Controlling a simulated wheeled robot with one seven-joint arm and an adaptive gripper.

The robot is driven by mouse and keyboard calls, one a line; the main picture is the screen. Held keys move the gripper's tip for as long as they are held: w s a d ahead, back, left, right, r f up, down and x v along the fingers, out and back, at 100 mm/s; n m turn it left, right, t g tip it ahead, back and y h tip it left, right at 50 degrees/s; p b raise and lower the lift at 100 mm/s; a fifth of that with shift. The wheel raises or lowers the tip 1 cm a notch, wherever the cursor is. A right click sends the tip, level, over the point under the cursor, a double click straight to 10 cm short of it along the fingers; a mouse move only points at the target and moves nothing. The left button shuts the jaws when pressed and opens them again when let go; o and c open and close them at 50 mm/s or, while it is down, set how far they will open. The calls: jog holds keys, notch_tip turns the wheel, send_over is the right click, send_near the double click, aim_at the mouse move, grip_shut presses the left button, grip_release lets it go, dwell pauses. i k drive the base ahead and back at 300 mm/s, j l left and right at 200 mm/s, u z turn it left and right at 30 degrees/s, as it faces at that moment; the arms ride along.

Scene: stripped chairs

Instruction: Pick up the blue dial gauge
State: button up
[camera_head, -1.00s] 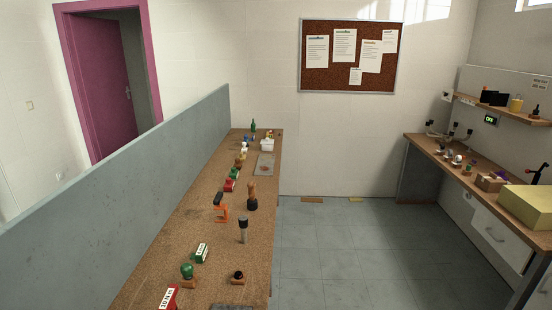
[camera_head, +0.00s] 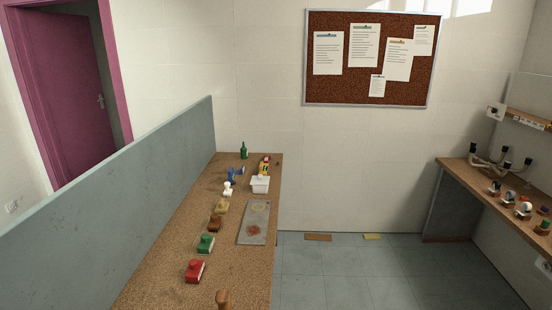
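A small blue object (camera_head: 231,174) stands near the far end of the long cork-topped bench (camera_head: 168,262) on the left. It is too small to tell whether it is the dial gauge. A white object (camera_head: 227,188) stands just in front of it, and a green bottle (camera_head: 244,150) stands behind it. Several small round-faced items (camera_head: 523,208) sit on the right bench, and I cannot make out a blue one among them. My gripper is not in view.
A white tub (camera_head: 260,184), a grey plate (camera_head: 256,223), and red (camera_head: 195,270) and green (camera_head: 205,244) blocks are on the left bench. A grey partition (camera_head: 120,220) runs along its left side.

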aim_at(230, 177)
jog(key=i, duration=2.1)
jog(key=i+l+u, duration=0.1)
jog(key=i+u, duration=0.35)
jog(key=i+l+u, duration=0.45)
jog(key=i, duration=0.2)
jog(key=i+l+u, duration=0.85)
jog(key=l, duration=0.25)
